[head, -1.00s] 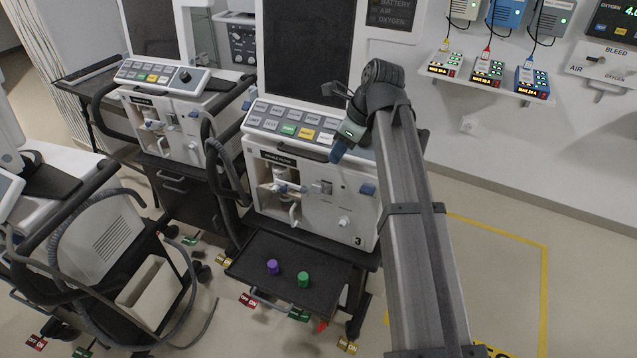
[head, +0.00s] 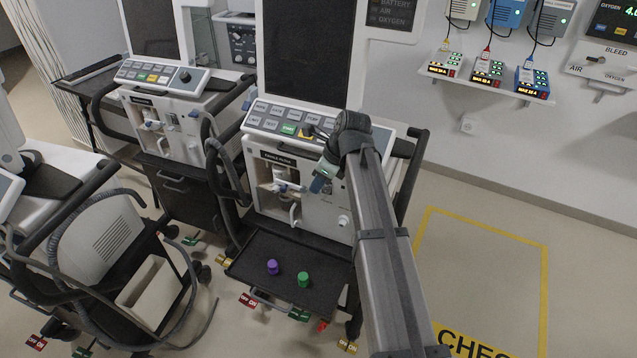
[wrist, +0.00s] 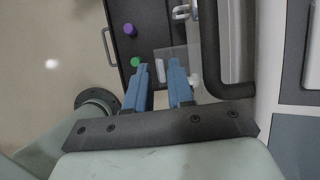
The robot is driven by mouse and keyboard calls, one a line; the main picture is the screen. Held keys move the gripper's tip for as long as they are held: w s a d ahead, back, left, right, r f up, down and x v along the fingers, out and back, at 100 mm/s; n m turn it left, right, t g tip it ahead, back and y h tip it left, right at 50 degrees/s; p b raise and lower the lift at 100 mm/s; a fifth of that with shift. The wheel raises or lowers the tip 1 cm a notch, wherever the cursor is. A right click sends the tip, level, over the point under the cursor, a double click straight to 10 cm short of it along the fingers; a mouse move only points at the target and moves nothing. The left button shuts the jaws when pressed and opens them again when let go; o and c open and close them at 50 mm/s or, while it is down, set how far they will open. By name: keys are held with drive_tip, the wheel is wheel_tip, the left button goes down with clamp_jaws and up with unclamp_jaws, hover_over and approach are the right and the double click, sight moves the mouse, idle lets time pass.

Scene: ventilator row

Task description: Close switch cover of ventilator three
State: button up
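Ventilator three (head: 325,218) stands at the centre of the head view, with a dark screen, a button panel and a white front. My gripper (head: 317,188) is in front of its front panel, and my arm hides the panel's right part. In the wrist view my gripper's two blue fingers (wrist: 158,66) are apart. A clear, see-through plate (wrist: 182,56), apparently the switch cover, stands out from the front near the fingertips. A small white part (wrist: 160,70) shows between the tips; I cannot tell whether the fingers touch either. The cover is hidden in the head view.
A dark tray (head: 250,252) below the front holds a purple cap (head: 272,267) and a green cap (head: 303,279). A black handle (wrist: 222,50) is close to the right of the fingers. Another ventilator (head: 165,125) stands to the left. Floor on the right is free.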

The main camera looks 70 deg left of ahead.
drive_tip(key=shift+s+a+f, duration=0.1)
drive_tip(key=shift+f, duration=0.3)
clamp_jaws()
wheel_tip(320, 180, down, 8)
drive_tip(key=s+d+n+t+y, duration=0.1)
drive_tip(key=n+t+y, duration=0.2)
drive_tip(key=t+y, duration=0.4)
drive_tip(key=shift+y, duration=1.6)
drive_tip(key=shift+w+a+f+t+y, duration=0.1)
drive_tip(key=shift+t+y, duration=0.2)
drive_tip(key=shift+y, duration=0.1)
